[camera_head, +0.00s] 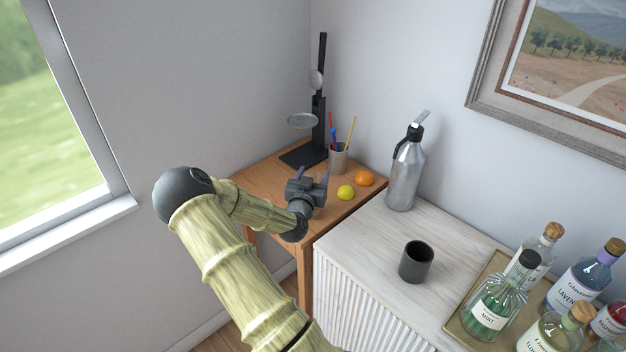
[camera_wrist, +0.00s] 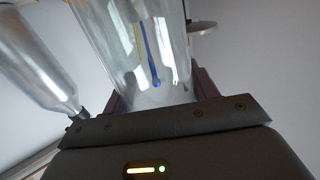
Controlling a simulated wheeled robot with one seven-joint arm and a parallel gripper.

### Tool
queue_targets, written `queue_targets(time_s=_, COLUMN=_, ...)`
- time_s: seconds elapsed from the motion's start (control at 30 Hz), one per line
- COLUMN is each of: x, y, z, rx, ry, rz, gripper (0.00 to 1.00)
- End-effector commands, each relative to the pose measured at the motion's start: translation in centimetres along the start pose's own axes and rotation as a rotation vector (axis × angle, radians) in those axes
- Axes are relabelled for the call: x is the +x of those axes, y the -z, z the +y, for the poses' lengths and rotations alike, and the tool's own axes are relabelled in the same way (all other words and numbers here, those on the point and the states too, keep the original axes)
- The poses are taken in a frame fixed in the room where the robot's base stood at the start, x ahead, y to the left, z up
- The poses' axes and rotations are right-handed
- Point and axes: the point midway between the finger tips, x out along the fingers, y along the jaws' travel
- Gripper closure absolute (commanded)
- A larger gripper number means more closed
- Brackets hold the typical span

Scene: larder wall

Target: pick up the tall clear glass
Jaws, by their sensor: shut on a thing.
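The tall clear glass (camera_wrist: 112,38) fills the upper middle of the wrist view, between the two fingers of my gripper (camera_wrist: 155,97). The gripper is shut on it. A blue and yellow shape shows through its clear wall. In the head view my gripper (camera_head: 312,177) is over the small wooden table (camera_head: 262,178), with its purple fingers pointing toward the back wall. I cannot make out the glass there, nor tell whether it touches the table.
A pen cup (camera_head: 339,161), a lemon (camera_head: 346,192) and an orange (camera_head: 365,178) are close to my gripper. A black stand (camera_head: 319,125) is behind. A silver flask (camera_head: 405,178), a dark cup (camera_head: 416,263) and a bottle tray (camera_head: 468,305) occupy the white cabinet (camera_head: 350,235).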

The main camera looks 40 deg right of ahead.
Motion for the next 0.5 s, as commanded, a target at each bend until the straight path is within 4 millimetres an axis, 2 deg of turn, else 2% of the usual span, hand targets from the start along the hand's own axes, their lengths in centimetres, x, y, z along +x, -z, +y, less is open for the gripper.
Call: queue_targets(time_s=0.5, x=0.0, y=4.3, z=-0.1, rx=0.003, ry=-0.001, rz=0.003, gripper=0.93)
